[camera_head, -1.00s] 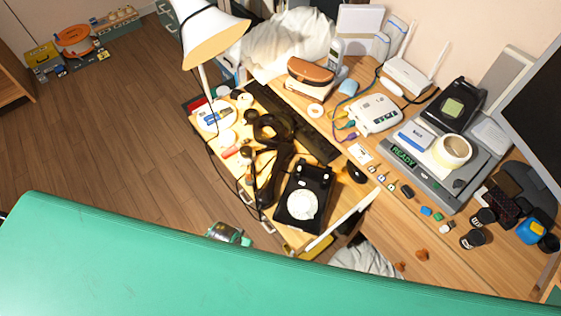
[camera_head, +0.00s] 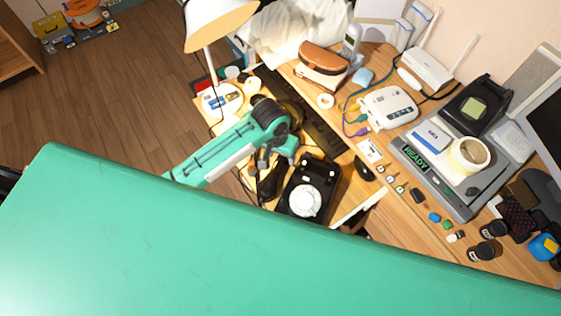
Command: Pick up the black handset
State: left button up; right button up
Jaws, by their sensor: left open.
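The black handset (camera_head: 268,186) lies on the wooden desk to the left of the black dial phone (camera_head: 326,176) with its white dial. My left arm reaches over the desk from the left, and its gripper (camera_head: 262,166) is at the handset's upper part. The gripper is open. It hides part of the handset, and I cannot tell whether the fingers touch it. My right gripper is not in view.
A white lamp (camera_head: 222,22) stands close above my left arm. A black keyboard (camera_head: 312,128) lies behind the phone, and a black mouse (camera_head: 363,169) to its right. A grey device with a tape roll (camera_head: 470,155) stands further right.

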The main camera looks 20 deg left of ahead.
aim_at(280, 159)
pick_arm(q)
jog(key=w+a+r+y, duration=0.1)
jog(key=w+a+r, duration=0.1)
jog(key=w+r, duration=0.15)
jog(key=shift+n+g, duration=0.3)
jog(key=shift+g, duration=0.1)
jog(key=f, duration=0.8)
jog(key=shift+w+d+f, duration=0.15)
jog(key=shift+w+f, duration=0.1)
jog(key=f, duration=0.1)
jog(key=f+p, duration=0.1)
jog(key=f, duration=0.2)
jog(key=shift+s+d+f, duration=0.25)
jog(key=shift+s+f, duration=0.05)
jog(key=shift+s, duration=0.05)
jog(key=shift+f+p, duration=0.3)
jog(key=shift+f, duration=0.2)
jog(key=shift+r, duration=0.1)
grip_shut()
